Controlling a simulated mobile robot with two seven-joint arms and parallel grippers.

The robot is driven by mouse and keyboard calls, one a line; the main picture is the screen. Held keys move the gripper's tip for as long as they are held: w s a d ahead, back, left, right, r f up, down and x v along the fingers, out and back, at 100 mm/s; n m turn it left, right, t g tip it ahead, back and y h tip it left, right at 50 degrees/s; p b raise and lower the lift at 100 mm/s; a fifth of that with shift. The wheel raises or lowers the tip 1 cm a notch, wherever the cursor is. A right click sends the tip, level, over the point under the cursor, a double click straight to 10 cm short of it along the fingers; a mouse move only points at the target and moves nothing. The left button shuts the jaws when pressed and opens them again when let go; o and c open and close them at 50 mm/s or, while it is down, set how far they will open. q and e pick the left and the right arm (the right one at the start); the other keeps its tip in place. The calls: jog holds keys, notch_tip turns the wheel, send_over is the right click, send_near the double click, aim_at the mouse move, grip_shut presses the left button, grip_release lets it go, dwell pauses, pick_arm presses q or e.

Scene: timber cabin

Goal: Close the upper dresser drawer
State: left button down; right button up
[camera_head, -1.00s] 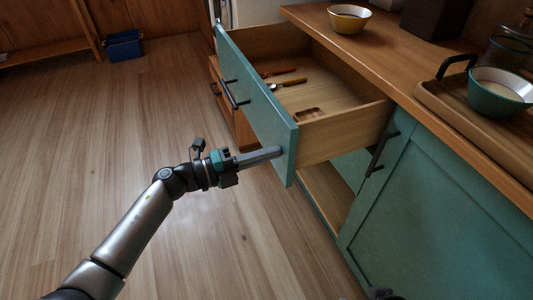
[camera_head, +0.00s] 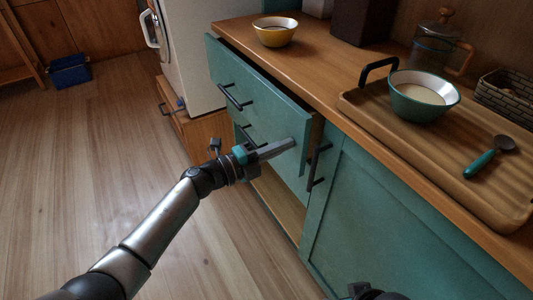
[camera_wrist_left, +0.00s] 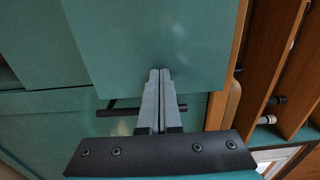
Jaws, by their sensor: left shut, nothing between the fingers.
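The upper dresser drawer has a teal front (camera_head: 262,108) with a black bar handle (camera_head: 235,98). It stands slightly open; a narrow strip of its wooden side shows at the right end, and its inside is hidden under the counter edge. My left gripper (camera_head: 291,144) is shut and empty, its fingertips against the drawer front near the right end. In the left wrist view the closed fingers (camera_wrist_left: 160,76) meet the teal panel (camera_wrist_left: 145,35), with a black bar handle (camera_wrist_left: 140,108) below. A dark part at the bottom edge of the head view may be my right gripper (camera_head: 368,292), mostly cut off.
A teal cabinet door (camera_head: 370,215) is at right. Floor at left is clear, with a blue box (camera_head: 69,71) far off.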

aim_at(301, 139)
pick_arm(q)
jog(key=b+x, duration=0.1)
jog(key=x, duration=0.4)
jog(key=shift+w+d, duration=0.15)
jog(key=shift+d+r, duration=0.1)
jog(key=shift+r, duration=0.05)
pick_arm(e)
jog(key=r, duration=0.3)
jog(key=shift+s+a+r+t, duration=0.2)
jog(key=shift+r+t, duration=0.1)
jog(key=shift+r, duration=0.1)
pick_arm(q)
jog(key=shift+d, duration=0.1)
jog(key=shift+r, duration=0.1)
